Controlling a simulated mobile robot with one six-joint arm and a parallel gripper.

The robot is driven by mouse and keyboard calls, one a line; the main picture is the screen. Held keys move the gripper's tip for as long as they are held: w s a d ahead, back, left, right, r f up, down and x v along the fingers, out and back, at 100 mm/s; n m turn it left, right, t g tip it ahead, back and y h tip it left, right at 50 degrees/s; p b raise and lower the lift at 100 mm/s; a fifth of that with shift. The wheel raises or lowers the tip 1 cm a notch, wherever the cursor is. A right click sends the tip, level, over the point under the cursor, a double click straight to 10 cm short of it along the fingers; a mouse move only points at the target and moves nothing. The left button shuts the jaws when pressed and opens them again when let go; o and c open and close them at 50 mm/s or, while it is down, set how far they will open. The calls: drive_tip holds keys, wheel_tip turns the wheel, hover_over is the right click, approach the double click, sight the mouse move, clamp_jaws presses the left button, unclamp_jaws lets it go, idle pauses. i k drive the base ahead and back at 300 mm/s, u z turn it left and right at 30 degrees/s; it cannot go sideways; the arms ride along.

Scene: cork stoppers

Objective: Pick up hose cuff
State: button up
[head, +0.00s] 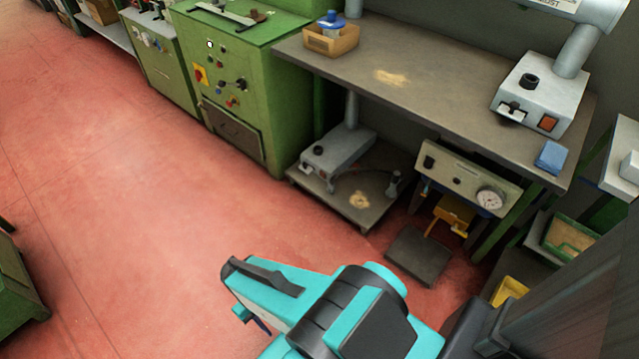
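No hose cuff can be made out for certain. A small dark upright piece (394,185) stands at the right end of a low shelf, with a thin dark hose or cable beside it; I cannot tell whether it is the cuff. My teal and black arm reaches in from the bottom edge. My gripper (250,298) seems to be at its left end, over the red floor and well apart from the shelf. Its fingers are not clear, and I see nothing held.
A grey workbench (440,95) carries a wooden box (331,39) and a grey machine (540,92). Below it are a low shelf (340,200) with another machine and a gauge unit (468,178). Green cabinets (235,85) stand left of it. The red floor is clear at left centre.

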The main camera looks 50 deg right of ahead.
sight(331, 189)
drive_tip(key=z, duration=0.1)
drive_tip(key=i, duration=1.35)
drive_tip(key=z, duration=0.5)
